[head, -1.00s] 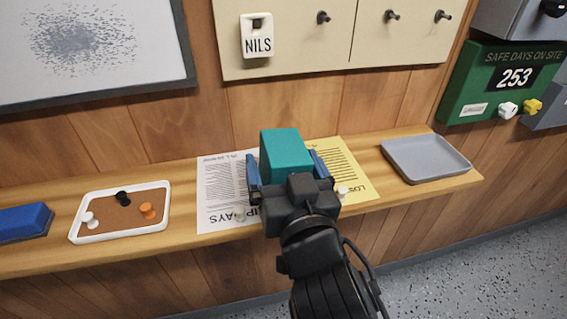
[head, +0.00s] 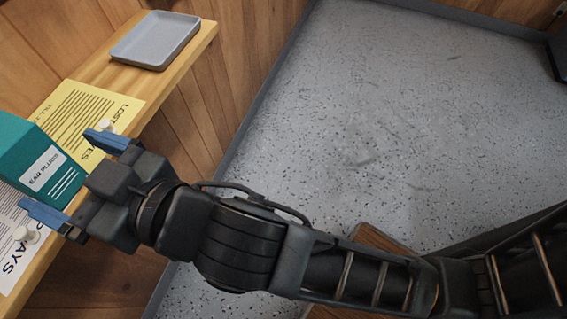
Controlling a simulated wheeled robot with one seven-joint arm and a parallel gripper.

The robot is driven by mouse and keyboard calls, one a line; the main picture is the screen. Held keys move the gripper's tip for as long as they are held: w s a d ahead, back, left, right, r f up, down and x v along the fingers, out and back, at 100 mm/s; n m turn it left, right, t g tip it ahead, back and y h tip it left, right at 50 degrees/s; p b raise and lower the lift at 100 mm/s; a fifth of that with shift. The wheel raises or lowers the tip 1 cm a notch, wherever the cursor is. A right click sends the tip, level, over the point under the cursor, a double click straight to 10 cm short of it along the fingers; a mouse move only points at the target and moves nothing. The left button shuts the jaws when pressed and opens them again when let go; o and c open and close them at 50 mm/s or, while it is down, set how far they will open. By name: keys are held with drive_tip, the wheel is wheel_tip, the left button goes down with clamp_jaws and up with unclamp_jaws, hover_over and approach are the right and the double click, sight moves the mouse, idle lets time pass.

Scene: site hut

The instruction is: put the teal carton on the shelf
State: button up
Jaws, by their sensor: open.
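The teal carton (head: 22,150), with a white "EAR PLUGS" label, is at the left edge of the head view and partly cut off by it. It appears to stand on the wooden shelf (head: 75,245), over the printed sheets. My gripper (head: 54,168) is open, with its two blue fingers spread on either side of the carton's near end. A gap shows between the upper finger and the carton. The lower finger is close to it, and I cannot tell whether they touch.
A yellow sheet (head: 88,112) and a white sheet (head: 8,245) lie on the shelf, each with a small white knob near the front edge. A grey tray (head: 155,42) sits at the shelf's far end.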

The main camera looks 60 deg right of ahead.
drive_tip(key=s+d+f+m+g+h, duration=0.1)
drive_tip(key=s+d+f, duration=0.4)
drive_tip(key=s+d, duration=0.15)
drive_tip(key=s+d+f+h, duration=0.1)
drive_tip(key=s+d+f, duration=0.35)
drive_tip(key=s, duration=0.35)
drive_tip(key=s+d+h, duration=0.1)
drive_tip(key=s+d, duration=0.3)
drive_tip(key=s, duration=0.3)
drive_tip(key=s+d+r+m+g+h, duration=0.1)
drive_tip(key=s+d+h, duration=0.1)
drive_tip(key=s+d, duration=0.3)
drive_tip(key=v, duration=0.3)
drive_tip(key=shift+f, duration=0.15)
